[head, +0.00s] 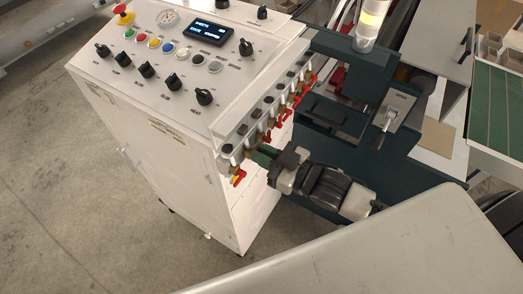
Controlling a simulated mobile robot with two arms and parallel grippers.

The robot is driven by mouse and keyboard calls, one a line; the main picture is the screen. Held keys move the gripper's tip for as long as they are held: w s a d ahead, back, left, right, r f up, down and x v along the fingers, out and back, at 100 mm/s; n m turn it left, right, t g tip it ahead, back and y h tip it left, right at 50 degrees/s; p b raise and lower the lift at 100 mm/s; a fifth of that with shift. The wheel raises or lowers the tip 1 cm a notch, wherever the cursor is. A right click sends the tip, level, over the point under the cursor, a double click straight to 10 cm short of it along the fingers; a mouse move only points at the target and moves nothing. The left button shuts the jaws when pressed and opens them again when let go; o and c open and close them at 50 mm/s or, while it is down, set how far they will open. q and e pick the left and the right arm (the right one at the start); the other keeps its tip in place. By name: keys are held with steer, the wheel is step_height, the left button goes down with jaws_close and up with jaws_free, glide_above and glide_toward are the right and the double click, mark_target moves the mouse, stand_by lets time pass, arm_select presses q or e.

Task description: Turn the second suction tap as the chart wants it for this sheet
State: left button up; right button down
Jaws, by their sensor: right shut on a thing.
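A row of suction taps with red handles (297,100) runs along the right edge of a white control cabinet (150,120). The nearest tap (238,178) has a red and yellow handle hanging below its valve. My right gripper (263,156) reaches in from the right, just beside that nearest tap. It is shut on a tap in the row, which looks like the second from the near end. The fingers hide most of that tap's handle, so I cannot tell its angle. My left gripper is not in view. No chart can be read.
The cabinet top carries several black knobs (205,97), coloured buttons, a gauge (168,18), a lit display (210,31) and a red emergency stop (123,11). Dark green machinery (425,155) stands right of the taps. Concrete floor (60,200) is clear at the left.

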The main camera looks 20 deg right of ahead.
steer(key=shift+d+m, duration=0.1)
steer(key=shift+m, duration=0.4)
steer(key=c, duration=1.2)
jaws_free()
steer(key=shift+b+v, duration=1.8)
steer(key=shift+v, duration=3.6)
